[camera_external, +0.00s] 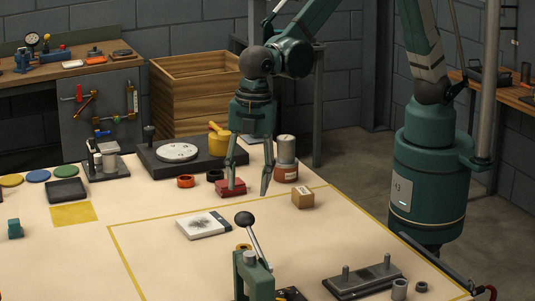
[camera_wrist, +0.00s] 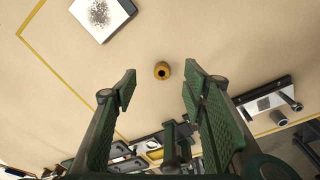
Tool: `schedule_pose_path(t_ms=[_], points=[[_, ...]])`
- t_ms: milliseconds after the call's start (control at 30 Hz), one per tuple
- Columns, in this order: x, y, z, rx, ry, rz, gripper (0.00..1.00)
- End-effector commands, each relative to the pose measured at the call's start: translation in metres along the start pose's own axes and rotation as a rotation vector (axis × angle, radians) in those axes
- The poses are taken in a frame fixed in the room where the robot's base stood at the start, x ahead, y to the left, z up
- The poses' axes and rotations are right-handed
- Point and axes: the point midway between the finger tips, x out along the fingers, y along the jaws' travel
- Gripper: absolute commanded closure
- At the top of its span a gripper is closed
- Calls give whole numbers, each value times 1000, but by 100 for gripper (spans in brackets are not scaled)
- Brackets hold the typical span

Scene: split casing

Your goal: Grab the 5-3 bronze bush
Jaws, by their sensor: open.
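A small bronze-coloured bush (camera_wrist: 162,70) with a dark hole lies on the pale table in the wrist view. In the external view, a bronze ring (camera_external: 243,247) shows partly hidden behind the green hand press; it appears to be the same bush. No 5-3 marking is readable. My gripper (camera_external: 248,191) is open and empty, pointing down above the table, farther back than the bush. In the wrist view, the bush appears between the fingertips of my gripper (camera_wrist: 160,80), but beyond them and apart from them.
The green hand press (camera_external: 252,275) with its lever stands close to the bush. A printed white block (camera_external: 203,223) lies behind it. A two-post fixture (camera_external: 365,278) is at right. A cardboard box (camera_external: 303,198), a red block (camera_external: 230,188) and a capped cylinder (camera_external: 286,160) are near my gripper.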

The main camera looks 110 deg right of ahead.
Motion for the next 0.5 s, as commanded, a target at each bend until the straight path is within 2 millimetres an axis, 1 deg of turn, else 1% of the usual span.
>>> schedule_pose_path(t_ms=[33,300,400,500], points=[[11,1,-7,-17,-6,-7,58],[61,0,-36,-109,-40,-41,58],[74,-1,-43,-134,-50,-52,58],[84,-2,-47,-150,-55,-58,58]])
